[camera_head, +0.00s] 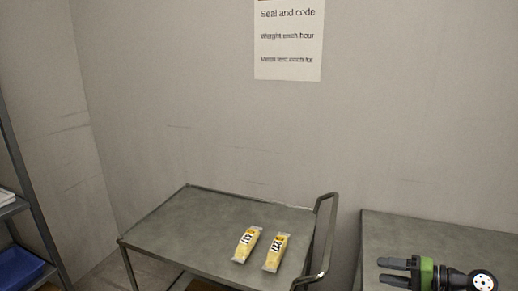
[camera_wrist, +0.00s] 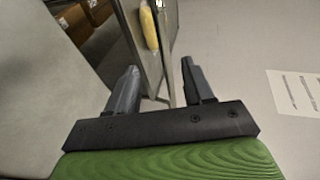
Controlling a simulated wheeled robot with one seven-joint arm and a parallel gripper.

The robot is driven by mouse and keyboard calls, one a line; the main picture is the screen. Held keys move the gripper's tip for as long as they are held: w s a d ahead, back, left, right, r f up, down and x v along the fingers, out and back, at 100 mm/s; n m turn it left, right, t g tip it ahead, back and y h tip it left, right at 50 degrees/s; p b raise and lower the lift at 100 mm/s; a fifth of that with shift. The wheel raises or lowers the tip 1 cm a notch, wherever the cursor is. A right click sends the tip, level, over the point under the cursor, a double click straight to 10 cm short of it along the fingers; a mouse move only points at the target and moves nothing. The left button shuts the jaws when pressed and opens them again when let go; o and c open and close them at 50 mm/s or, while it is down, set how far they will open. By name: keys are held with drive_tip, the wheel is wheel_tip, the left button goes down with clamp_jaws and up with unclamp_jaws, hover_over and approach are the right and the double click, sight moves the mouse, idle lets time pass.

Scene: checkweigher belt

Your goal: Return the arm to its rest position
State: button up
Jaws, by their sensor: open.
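My gripper (camera_head: 385,272) is at the lower right of the head view, in front of the right-hand table, with its fingers pointing left. Its two dark fingers are apart, with nothing between them. In the wrist view my gripper (camera_wrist: 160,85) also shows open and empty, with a wall and a trolley edge beyond it.
A grey trolley (camera_head: 185,225) with a raised handle (camera_head: 328,235) carries two yellow packs, one left (camera_head: 247,244) and one right (camera_head: 276,252). A grey table (camera_head: 440,235) stands at the right. A shelf with a blue bin (camera_head: 18,268) is at the left.

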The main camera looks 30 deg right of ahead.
drive_tip(key=w+a+r+n+g+y+p, duration=0.1)
drive_tip(key=w+a+r+n+g, duration=0.25)
drive_tip(key=w+a, duration=0.55)
drive_tip(key=w+a+r+n+g+y, duration=0.1)
drive_tip(key=w+a+r+n+g, duration=0.35)
drive_tip(key=a, duration=0.75)
drive_tip(key=w+a+g+h, duration=0.3)
drive_tip(key=a, duration=0.8)
drive_tip(key=s+a+r+n+h+p, duration=0.2)
drive_tip(key=s+a+r+h, duration=0.25)
drive_tip(key=s+a, duration=0.4)
drive_tip(key=s+a+r+n+t, duration=0.2)
drive_tip(key=s+a+t, duration=0.1)
drive_tip(key=s, duration=1)
drive_tip(key=shift+a+p, duration=0.3)
drive_tip(key=shift+a, duration=0.25)
drive_tip(key=shift+s+h, duration=0.1)
drive_tip(key=shift+h, duration=0.15)
